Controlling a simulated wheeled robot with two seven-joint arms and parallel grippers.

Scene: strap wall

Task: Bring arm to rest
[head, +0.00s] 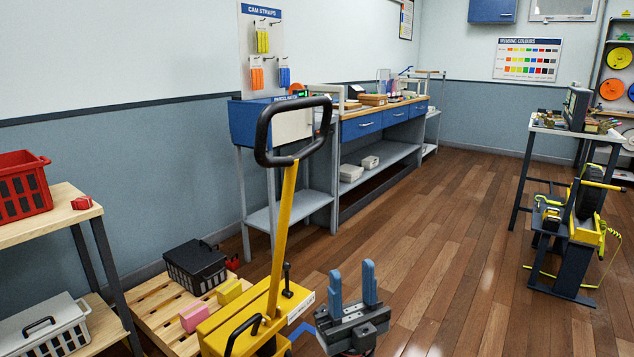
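My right gripper (352,275) shows at the bottom centre, with its two blue fingers pointing up. The fingers stand apart with nothing between them, so it is open and empty. It is just to the right of a yellow pallet jack (282,235) with a black loop handle; in the picture a small gap shows between the fingers and the yellow shaft. Most of my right arm is out of the frame below. My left gripper is not in view.
A wooden pallet (150,303) carries a black crate (195,265). A shelf at left holds a red basket (22,185). A blue workbench (385,118) lines the wall. A strapping cart (575,225) and small table (560,128) stand at right. Wooden floor (450,225) between is clear.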

